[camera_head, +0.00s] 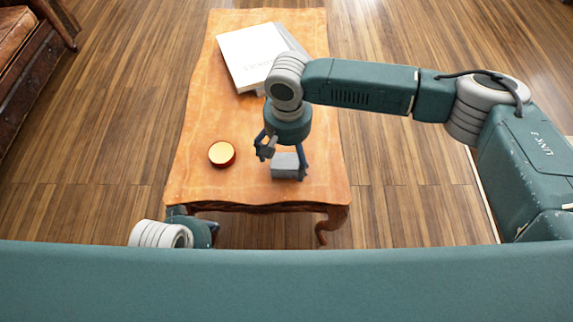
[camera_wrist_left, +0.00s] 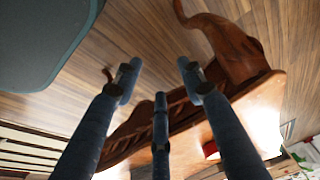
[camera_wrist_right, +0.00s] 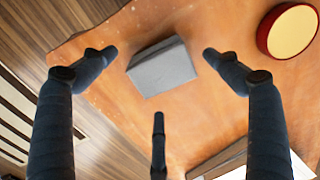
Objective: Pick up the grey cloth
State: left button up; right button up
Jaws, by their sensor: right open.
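The grey cloth (camera_head: 287,168) is a small folded block on the near part of the orange-brown wooden table (camera_head: 195,185). In the right wrist view the cloth (camera_wrist_right: 162,68) lies between and beyond the spread fingers. My right gripper (camera_head: 284,160) points down over the cloth, open, with nothing held. Its fingers partly hide the cloth in the head view. My left gripper (camera_wrist_left: 158,80) shows spread, empty fingers in the left wrist view, low by the table's near edge. In the head view it is mostly hidden.
A round red-rimmed tin (camera_head: 222,154) with a golden top stands left of the cloth. A large white book (camera_head: 250,52) lies at the table's far end. A brown leather seat (camera_head: 18,35) is at the far left. The wooden floor around the table is clear.

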aim_at(287, 161)
jog(key=shift+a+f+b, duration=0.15)
jog(key=shift+f+b, duration=0.3)
jog(key=shift+f, duration=1.4)
pick_arm(q)
jog(key=v, duration=0.3)
jog(key=shift+r, duration=0.4)
pick_arm(e)
jog(key=c, duration=1.5)
